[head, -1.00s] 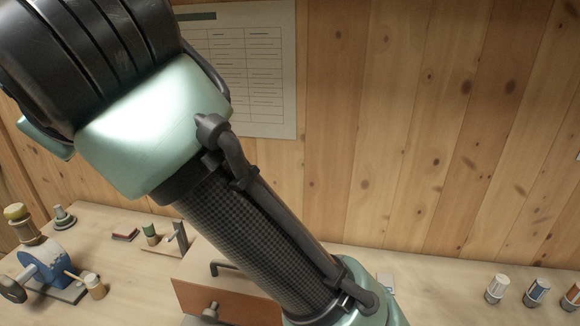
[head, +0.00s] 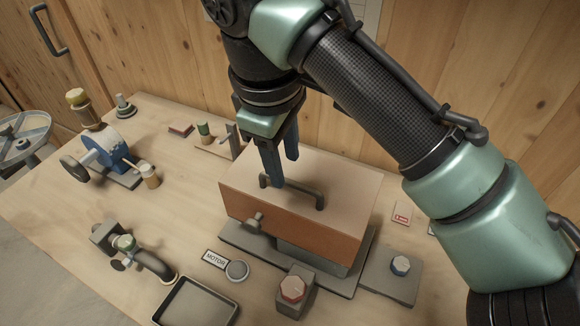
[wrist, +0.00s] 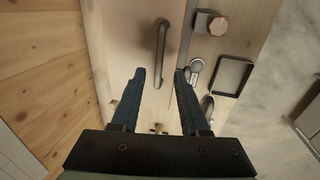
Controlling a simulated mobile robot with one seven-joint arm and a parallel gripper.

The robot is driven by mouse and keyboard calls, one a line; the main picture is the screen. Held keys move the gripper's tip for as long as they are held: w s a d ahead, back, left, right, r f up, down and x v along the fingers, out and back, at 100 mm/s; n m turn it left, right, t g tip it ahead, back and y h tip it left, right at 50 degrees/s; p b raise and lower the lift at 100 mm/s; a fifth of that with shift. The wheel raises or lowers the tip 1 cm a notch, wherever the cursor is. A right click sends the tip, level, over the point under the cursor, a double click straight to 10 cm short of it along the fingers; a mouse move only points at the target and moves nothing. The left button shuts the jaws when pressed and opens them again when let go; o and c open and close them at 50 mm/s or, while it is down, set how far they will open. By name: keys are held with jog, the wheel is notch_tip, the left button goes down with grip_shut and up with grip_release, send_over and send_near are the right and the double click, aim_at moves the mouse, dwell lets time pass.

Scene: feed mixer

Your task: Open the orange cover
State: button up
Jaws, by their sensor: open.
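The orange cover (head: 285,228) is a closed box-like lid with a pale top and orange-brown front, seated on a grey base. A dark bar handle (head: 318,192) stands on its top. The handle also shows in the wrist view (wrist: 162,40), running away from the fingertips. My gripper (head: 281,172) is open with blue fingers pointing down at the handle's left end. In the wrist view the gripper (wrist: 160,73) has the handle's near end between its fingers. Whether the fingers touch it, or how high they are, I cannot tell.
A small knob (head: 254,222) sticks out of the cover's front. A blue crank device (head: 112,155) stands left. The wooden wall is close behind.

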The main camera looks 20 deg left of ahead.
aim_at(288, 181)
jog(key=shift+w+f, duration=0.25)
jog(key=shift+f, duration=0.7)
jog(key=shift+w+f, duration=0.2)
jog(key=shift+f, duration=0.75)
grip_shut()
